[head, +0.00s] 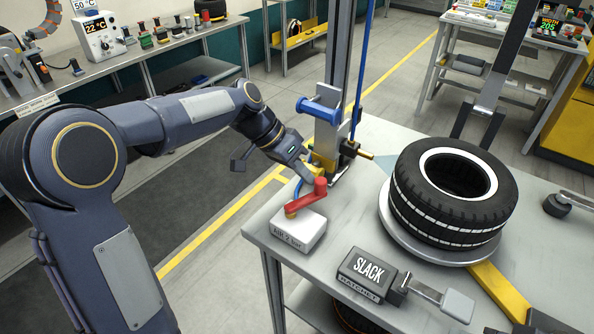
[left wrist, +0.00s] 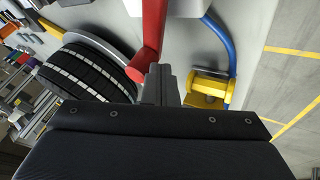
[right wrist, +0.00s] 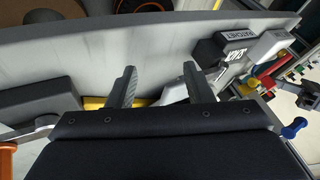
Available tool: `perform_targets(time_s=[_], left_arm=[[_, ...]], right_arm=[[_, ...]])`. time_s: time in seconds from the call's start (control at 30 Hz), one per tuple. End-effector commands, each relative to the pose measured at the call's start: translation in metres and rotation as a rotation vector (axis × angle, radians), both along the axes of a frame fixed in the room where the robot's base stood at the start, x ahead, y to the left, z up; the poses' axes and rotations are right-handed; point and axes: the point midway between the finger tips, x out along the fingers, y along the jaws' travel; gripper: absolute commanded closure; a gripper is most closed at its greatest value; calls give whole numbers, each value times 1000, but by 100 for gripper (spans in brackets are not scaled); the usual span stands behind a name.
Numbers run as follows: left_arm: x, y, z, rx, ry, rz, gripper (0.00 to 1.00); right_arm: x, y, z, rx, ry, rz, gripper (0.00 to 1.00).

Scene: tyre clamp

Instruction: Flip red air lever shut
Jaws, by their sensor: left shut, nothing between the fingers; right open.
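The red air lever (head: 305,200) sits on a white box (head: 298,232) labelled AIR, at the near left corner of the workbench. Its raised end points to the back right in the head view. My left gripper (head: 312,174) is shut and empty, just behind the lever's raised end. In the left wrist view the lever (left wrist: 152,38) runs down close beside the shut fingertips (left wrist: 160,75); I cannot tell whether they touch. My right gripper (right wrist: 158,82) is open and empty in the right wrist view, near the bench's edge.
A tyre (head: 452,190) lies on a round plate right of the lever. A SLACK ratchet box (head: 368,272) with a handle stands in front. A post with a blue handle (head: 318,110) and blue hose (left wrist: 220,42) rises behind the lever. Bare bench lies between box and tyre.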

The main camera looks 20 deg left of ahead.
Motion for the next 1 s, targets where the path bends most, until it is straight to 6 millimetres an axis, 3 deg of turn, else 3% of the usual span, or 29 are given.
perform_targets(time_s=[0.7,1.0], left_arm=[[-22,-38,1,-3,1,-681,100],[-37,-46,0,-1,1,-669,100]], right_arm=[[0,0,21,0,0,0,54],[0,0,22,0,0,0,54]])
